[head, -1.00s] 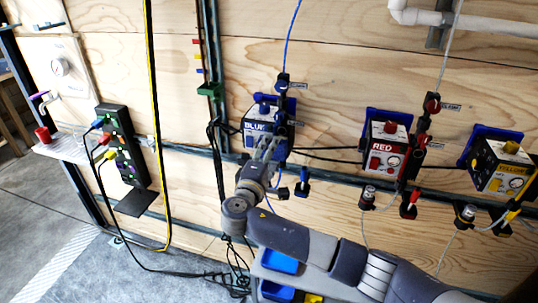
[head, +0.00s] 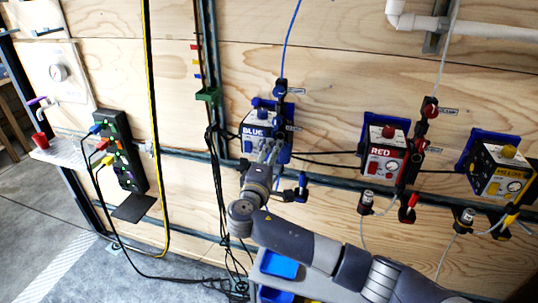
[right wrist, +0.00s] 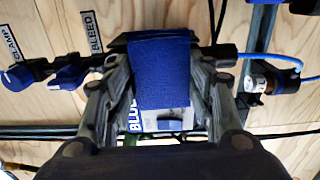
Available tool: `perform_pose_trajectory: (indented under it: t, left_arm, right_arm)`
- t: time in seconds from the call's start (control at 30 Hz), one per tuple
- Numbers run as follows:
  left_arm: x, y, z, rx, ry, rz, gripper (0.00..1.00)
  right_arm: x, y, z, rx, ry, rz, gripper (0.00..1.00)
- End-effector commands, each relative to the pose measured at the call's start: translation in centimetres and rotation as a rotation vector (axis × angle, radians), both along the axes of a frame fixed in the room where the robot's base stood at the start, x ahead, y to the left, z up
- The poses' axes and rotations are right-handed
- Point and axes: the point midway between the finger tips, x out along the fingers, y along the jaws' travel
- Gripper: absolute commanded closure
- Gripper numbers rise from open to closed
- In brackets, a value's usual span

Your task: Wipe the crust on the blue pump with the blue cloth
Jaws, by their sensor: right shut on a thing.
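The blue pump (head: 256,131) is mounted on the wooden wall, with a white label panel reading BLUE. My right gripper (head: 269,153) is at the lower front of this pump in the head view. In the right wrist view my right gripper (right wrist: 160,70) is shut on the blue cloth (right wrist: 162,72), which hangs between its fingers. Behind the cloth, part of the pump's label face (right wrist: 168,122) shows; the cloth and fingers cover most of it. I cannot tell whether the cloth touches the pump. No crust can be made out. My left gripper is out of view.
The red pump (head: 384,150) and yellow pump (head: 498,168) hang to the right. Blue clamp and bleed valves (right wrist: 60,73) sit beside the blue pump, and a hose fitting (right wrist: 262,84) is on the other side. Black cables (head: 214,150) hang left. A cart with blue bins (head: 279,264) stands below.

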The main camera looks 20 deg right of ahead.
Motion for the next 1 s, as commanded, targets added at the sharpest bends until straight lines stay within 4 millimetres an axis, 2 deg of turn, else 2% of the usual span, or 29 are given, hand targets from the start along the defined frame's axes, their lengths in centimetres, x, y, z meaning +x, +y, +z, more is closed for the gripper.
perform_pose_trajectory:
  t: [0.23,0.53,1.0]
  left_arm:
    - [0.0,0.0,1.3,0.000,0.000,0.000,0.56]
    - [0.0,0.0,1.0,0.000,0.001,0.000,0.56]
    - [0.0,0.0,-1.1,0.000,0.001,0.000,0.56]
  right_arm:
    - [-1.4,-1.8,0.2,-0.001,0.001,-0.001,0.70]
    - [-1.4,-2.4,-0.1,0.000,-0.001,0.000,0.70]
    - [0.8,0.4,-0.1,0.001,-0.002,0.000,0.70]
